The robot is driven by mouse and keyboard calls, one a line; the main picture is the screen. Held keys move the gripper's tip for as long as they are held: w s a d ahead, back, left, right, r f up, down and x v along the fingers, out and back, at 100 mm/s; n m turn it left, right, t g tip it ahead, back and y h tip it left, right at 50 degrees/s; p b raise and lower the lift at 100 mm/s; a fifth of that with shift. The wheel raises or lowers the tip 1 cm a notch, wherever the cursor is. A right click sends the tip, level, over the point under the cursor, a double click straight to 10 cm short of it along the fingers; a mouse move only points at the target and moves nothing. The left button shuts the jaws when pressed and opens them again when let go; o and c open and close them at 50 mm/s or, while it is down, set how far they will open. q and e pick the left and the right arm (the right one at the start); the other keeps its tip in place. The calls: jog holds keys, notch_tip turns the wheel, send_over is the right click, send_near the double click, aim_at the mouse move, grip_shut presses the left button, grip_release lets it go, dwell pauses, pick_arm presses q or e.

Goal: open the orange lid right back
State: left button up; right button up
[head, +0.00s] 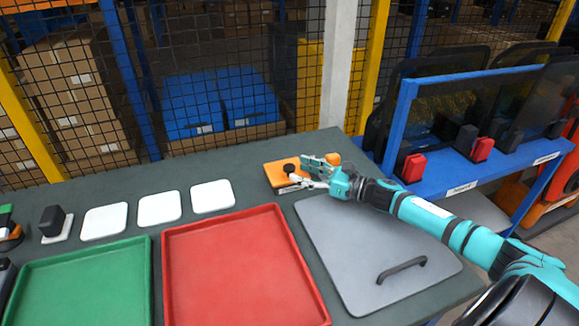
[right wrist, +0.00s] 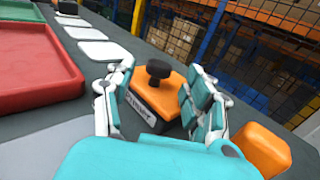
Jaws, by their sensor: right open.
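The orange lid (head: 279,176) lies flat on a low dark box at the back of the bench. A black round knob (head: 289,168) stands on it. In the right wrist view the orange lid (right wrist: 158,101) and the black knob (right wrist: 158,70) sit between my fingers, above a white label on the box's front. My right gripper (head: 318,172) is open, its fingers at the right end of the lid. In the right wrist view its fingers (right wrist: 157,92) stand apart on both sides of the knob; contact cannot be told. My left gripper is out of view.
An orange block (right wrist: 262,150) is close beside my right gripper. A grey panel with a handle (head: 350,245), a red tray (head: 235,265) and a green tray (head: 85,285) lie in front. White pads (head: 158,207) lie left. A mesh fence (head: 220,70) stands behind.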

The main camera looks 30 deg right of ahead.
aim_at(289, 166)
jog(key=shift+x, duration=2.1)
jog(key=c, duration=1.1)
jog(key=shift+w+f, duration=0.1)
